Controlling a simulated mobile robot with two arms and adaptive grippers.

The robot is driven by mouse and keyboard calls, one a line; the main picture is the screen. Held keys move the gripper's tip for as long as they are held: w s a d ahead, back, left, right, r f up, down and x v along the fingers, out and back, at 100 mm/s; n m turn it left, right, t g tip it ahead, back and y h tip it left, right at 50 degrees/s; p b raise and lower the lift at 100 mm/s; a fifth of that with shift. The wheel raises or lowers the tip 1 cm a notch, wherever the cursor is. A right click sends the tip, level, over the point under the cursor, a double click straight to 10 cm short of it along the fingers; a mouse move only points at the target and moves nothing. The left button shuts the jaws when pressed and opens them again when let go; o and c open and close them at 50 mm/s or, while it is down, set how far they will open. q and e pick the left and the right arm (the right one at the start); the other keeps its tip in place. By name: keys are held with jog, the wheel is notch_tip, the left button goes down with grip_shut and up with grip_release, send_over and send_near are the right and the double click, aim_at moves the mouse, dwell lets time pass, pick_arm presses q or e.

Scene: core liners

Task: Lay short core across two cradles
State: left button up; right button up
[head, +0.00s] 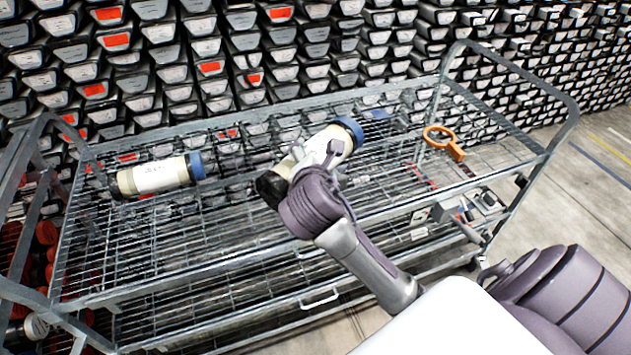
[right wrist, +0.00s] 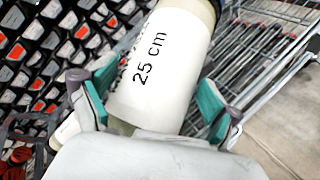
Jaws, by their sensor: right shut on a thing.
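My right gripper (head: 316,164) is shut on a pale core (head: 328,141) with a blue cap at its upper right end and a dark lower left end. The core is tilted, over the rear middle of the wire cart (head: 165,285). In the right wrist view, the gripper's green-padded fingers (right wrist: 152,100) sit on both sides of the core, whose white label (right wrist: 165,60) reads "25 cm". A second pale core (head: 158,177) with a blue right cap and dark left end lies at the left of the cart. I cannot make out the two cradles. My left gripper is out of view.
An orange ring-shaped tool (head: 441,139) lies at the cart's right. Small grey and red items (head: 450,210) are near its front right. Raised tubular handles (head: 510,67) stand at the cart's ends. A wall of stacked trays (head: 330,45) is behind. The front left mesh looks clear.

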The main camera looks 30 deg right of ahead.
jog(key=d+m+g+h, duration=0.2)
jog(key=d, duration=0.1)
jog(key=d+f+m+g+h+b, duration=0.1)
jog(key=m, duration=0.1)
jog(key=shift+d, duration=0.4)
jog(key=w+d+f, duration=0.2)
jog(key=w+f, duration=0.8)
jog(key=w, duration=0.1)
jog(key=shift+f, duration=0.3)
jog(key=o, duration=1.5)
jog(key=shift+f, duration=0.25)
jog(key=shift+c, duration=0.2)
jog(key=shift+o, duration=0.4)
jog(key=shift+s+r, duration=0.1)
jog(key=v, duration=1.2)
jog(key=shift+r, duration=0.15)
